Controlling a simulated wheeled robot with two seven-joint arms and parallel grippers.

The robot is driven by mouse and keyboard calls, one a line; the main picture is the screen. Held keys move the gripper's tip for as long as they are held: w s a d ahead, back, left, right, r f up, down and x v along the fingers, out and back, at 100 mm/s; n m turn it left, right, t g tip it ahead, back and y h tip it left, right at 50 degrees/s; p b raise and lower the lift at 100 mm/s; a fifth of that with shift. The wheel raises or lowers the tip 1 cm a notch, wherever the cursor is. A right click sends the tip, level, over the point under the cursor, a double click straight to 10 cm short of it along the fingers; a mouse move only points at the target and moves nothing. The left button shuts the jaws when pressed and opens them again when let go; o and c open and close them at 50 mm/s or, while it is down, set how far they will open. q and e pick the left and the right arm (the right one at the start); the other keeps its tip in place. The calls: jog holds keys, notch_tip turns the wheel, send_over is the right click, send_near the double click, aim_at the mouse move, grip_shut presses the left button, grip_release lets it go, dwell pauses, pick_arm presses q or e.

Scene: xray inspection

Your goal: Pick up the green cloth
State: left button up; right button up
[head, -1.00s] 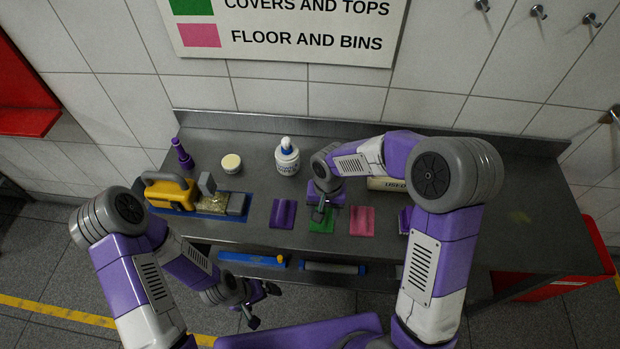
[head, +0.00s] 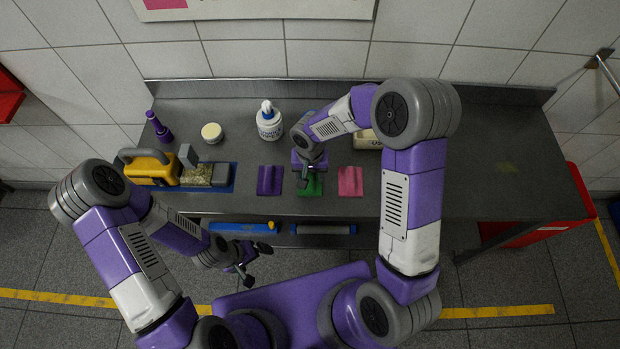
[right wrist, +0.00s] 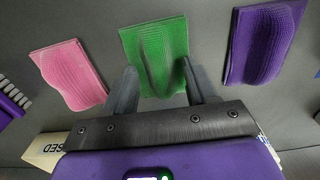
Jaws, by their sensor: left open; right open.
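The green cloth (head: 311,187) lies on the grey metal table, between a purple cloth and a pink cloth, and is partly hidden by my right gripper in the head view. In the right wrist view the green cloth (right wrist: 158,55) shows a raised fold along its middle. My right gripper (right wrist: 165,85) is open, with its fingertips on either side of the near part of that fold; I cannot tell whether they touch it. My right gripper (head: 309,176) also shows over the cloth in the head view. My left gripper (head: 258,262) is open and empty, in front of the table.
The purple cloth (head: 270,180) and pink cloth (head: 350,181) lie close on either side. Behind stand a white bottle (head: 269,124), a cream-lidded jar (head: 211,133) and a box (head: 366,140). A yellow tool (head: 152,168) is at left. The table's right part (head: 490,165) is clear.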

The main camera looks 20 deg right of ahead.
aim_at(310, 175)
jog(key=shift+c, duration=0.3)
grip_shut()
notch_tip(310, 175, up, 10)
jog(key=p, duration=0.1)
dwell(0.3)
